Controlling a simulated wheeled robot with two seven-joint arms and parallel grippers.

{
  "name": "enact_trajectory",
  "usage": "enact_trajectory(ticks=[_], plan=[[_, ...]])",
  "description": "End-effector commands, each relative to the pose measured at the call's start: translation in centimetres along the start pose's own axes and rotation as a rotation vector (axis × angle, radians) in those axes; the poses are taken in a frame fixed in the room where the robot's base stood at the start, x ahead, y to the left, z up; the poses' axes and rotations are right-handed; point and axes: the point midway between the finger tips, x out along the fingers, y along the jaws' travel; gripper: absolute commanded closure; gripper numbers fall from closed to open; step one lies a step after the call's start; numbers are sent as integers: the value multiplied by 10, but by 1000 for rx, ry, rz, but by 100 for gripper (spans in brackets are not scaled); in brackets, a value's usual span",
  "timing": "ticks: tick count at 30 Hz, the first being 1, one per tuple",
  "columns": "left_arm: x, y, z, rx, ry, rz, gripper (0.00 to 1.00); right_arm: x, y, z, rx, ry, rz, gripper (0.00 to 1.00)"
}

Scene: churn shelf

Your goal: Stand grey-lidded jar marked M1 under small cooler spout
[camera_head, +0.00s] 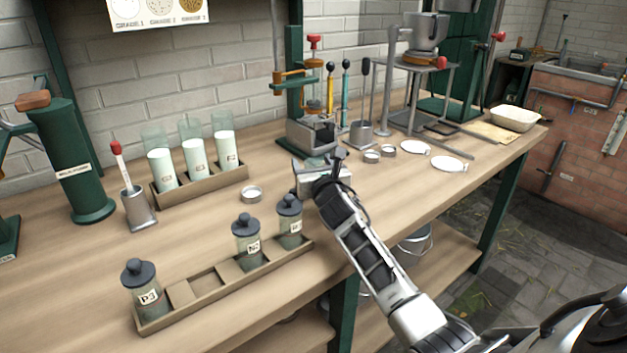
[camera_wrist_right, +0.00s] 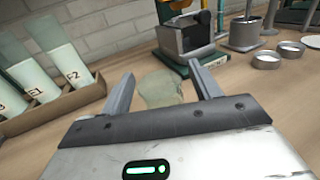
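Three grey-lidded jars stand in the front wooden rack (camera_head: 225,290): a left jar (camera_head: 143,290), a middle jar (camera_head: 247,240) and a right jar (camera_head: 289,222). Their labels are too small to read surely, so I cannot tell which is M1. A grey box-shaped device (camera_head: 312,135) on a green base, possibly the small cooler, stands beyond my right gripper (camera_head: 322,165); it also shows in the wrist view (camera_wrist_right: 187,38). In that view the right gripper's fingers (camera_wrist_right: 162,88) are apart. A translucent greenish object (camera_wrist_right: 160,88) shows between them, with no visible finger contact. My left gripper is out of view.
A rack of tall pale cylinders (camera_head: 195,158) stands at the back left. A metal cup (camera_head: 360,135), small dishes and white discs (camera_head: 449,164) lie to the right. The bench's front left is clear.

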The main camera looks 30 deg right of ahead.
Motion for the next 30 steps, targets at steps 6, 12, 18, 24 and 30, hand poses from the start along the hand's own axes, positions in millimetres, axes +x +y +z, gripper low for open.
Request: enact_trajectory(ticks=[6, 12, 18, 24, 30], plan=[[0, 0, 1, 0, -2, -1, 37, 0, 0, 0, 0, 0, 0, 90], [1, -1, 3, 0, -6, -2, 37, 0, 0, 1, 0, -2, 0, 94], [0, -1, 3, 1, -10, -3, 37, 0, 0, 9, -2, -5, 1, 94], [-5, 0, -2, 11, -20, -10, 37, -4, -1, 44, -6, -7, 1, 94], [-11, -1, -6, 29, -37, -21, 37, -46, 0, 91, -6, -7, 3, 94]])
